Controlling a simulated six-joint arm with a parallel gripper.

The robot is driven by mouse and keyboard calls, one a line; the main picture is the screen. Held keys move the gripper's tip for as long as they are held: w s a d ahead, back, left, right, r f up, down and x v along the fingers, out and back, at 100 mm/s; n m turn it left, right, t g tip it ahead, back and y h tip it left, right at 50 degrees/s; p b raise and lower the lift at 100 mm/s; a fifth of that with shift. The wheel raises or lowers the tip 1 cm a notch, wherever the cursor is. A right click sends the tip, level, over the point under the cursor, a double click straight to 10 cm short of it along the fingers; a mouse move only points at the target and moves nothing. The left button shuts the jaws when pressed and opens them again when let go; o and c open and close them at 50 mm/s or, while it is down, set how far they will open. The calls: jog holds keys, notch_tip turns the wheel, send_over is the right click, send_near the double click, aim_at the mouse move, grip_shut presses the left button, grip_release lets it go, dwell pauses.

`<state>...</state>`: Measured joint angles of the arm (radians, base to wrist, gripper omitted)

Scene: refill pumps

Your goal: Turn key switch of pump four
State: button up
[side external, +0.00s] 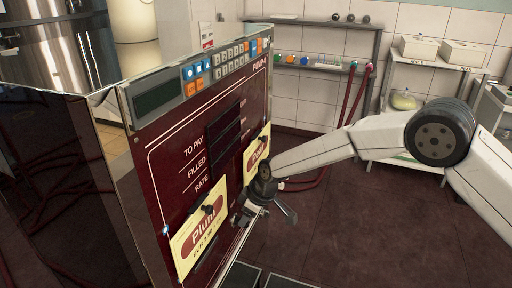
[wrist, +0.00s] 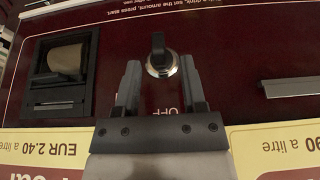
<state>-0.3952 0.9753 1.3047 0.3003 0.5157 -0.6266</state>
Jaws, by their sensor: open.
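The maroon pump (side external: 150,165) stands at the left in the side view, with a label that appears to read PUMP 4 at its top right. In the wrist view, the key switch (wrist: 158,42) has a black knob on a round silver collar, its handle pointing up in the picture. My gripper (wrist: 160,66) is open and empty, with one finger on each side of the switch collar. I cannot tell whether the fingers touch it. In the side view, my gripper (side external: 245,212) is close to the pump's front, between two yellow cards, and the switch is not clearly visible.
A Pluhl card (side external: 199,238) and another yellow card (side external: 257,152) flank the gripper. A black recess with a paper roll (wrist: 68,59) is left of the switch, and a grey ledge (wrist: 292,87) is to its right. Shelves (side external: 310,67) and hoses stand behind. The floor at right is clear.

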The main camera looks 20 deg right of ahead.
jog(key=shift+x, duration=1.3)
grip_shut()
